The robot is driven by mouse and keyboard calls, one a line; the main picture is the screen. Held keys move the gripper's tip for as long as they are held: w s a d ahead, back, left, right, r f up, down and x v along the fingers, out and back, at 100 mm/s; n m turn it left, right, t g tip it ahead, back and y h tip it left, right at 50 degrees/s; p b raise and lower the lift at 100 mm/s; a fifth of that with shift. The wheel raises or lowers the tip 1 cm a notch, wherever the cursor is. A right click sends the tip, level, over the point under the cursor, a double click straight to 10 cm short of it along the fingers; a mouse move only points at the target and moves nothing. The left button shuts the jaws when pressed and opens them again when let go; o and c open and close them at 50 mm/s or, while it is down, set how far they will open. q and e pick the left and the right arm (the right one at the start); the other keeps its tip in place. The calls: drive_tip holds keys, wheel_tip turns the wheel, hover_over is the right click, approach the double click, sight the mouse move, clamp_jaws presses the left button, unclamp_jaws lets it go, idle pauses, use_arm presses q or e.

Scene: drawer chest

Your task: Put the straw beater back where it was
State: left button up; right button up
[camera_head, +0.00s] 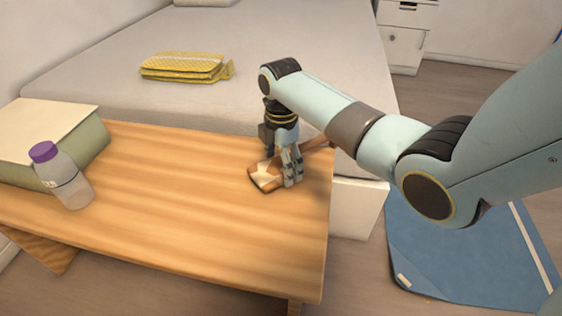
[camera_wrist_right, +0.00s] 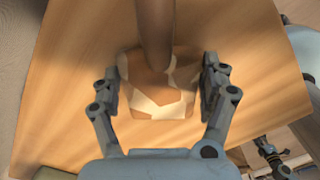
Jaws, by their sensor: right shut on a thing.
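The straw beater (camera_head: 265,179) is at the right part of the wooden table, a patchy tan and cream head with a brown handle (camera_head: 319,145) pointing to the right and back. My right gripper (camera_head: 289,170) reaches down over it and is shut on it, with the fingers at its sides. In the right wrist view the head (camera_wrist_right: 160,92) is between the two fingers and the handle (camera_wrist_right: 155,30) runs to the top. I cannot tell whether it touches the table. A small dark part, probably my left gripper (camera_wrist_right: 271,157), shows low at the right; its jaws are unclear.
The wooden table (camera_head: 190,200) is clear in the middle. A purple-capped bottle (camera_head: 64,178) and a green box (camera_head: 85,145) stand at its left end. Behind is a bed (camera_head: 270,60) with a yellow folded item (camera_head: 183,67). A blue mat (camera_head: 460,250) lies on the floor at right.

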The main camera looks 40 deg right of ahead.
drive_tip(key=shift+f, duration=0.35)
drive_tip(key=o, duration=1.3)
drive_tip(key=shift+r, duration=0.25)
wheel_tip(320, 180, up, 12)
drive_tip(key=shift+f, duration=0.25)
